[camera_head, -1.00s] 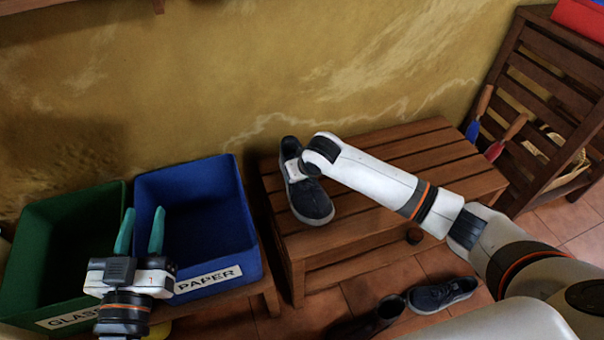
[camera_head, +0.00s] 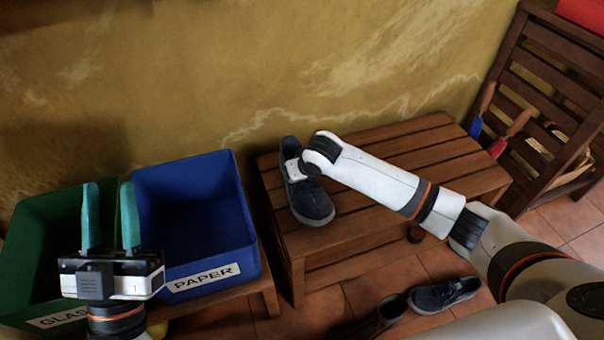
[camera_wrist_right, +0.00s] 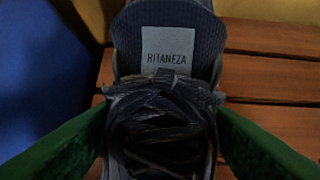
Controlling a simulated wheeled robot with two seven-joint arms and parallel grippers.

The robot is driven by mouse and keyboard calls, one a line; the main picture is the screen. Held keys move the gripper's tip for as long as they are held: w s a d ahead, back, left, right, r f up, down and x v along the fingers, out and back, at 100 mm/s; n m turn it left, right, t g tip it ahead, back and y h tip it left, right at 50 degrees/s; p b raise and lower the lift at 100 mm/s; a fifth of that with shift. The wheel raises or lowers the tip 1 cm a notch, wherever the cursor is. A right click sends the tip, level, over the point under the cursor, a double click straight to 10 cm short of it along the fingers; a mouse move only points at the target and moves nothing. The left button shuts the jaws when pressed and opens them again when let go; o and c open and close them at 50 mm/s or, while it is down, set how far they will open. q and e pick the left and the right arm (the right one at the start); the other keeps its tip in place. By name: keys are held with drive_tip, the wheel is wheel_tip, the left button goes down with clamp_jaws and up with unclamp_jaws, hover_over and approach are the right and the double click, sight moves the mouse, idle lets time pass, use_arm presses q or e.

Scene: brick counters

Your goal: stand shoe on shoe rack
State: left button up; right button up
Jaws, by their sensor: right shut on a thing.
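A dark navy shoe (camera_head: 309,199) is at the left end of the slatted wooden shoe rack (camera_head: 410,158), toe toward me. I cannot tell whether its sole fully rests on the slats. My right gripper (camera_wrist_right: 160,140) is shut on this shoe, with green fingers on both sides of its laces in the right wrist view; in the head view the hand hides its upper part (camera_head: 293,165). The tongue label and dark laces (camera_wrist_right: 163,110) show close up. My left gripper (camera_head: 110,215) is open and empty, fingers pointing up in front of the bins.
A blue PAPER bin (camera_head: 195,215) and a green GLASS bin (camera_head: 40,255) stand left of the rack. Another navy shoe (camera_head: 445,295) and a dark shoe (camera_head: 375,320) are on the tiled floor. A slatted wooden shelf (camera_head: 550,90) stands right. The rack's middle slats are clear.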

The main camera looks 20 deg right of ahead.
drive_tip(key=shift+f, duration=0.5)
idle(0.4)
drive_tip(key=o, duration=1.2)
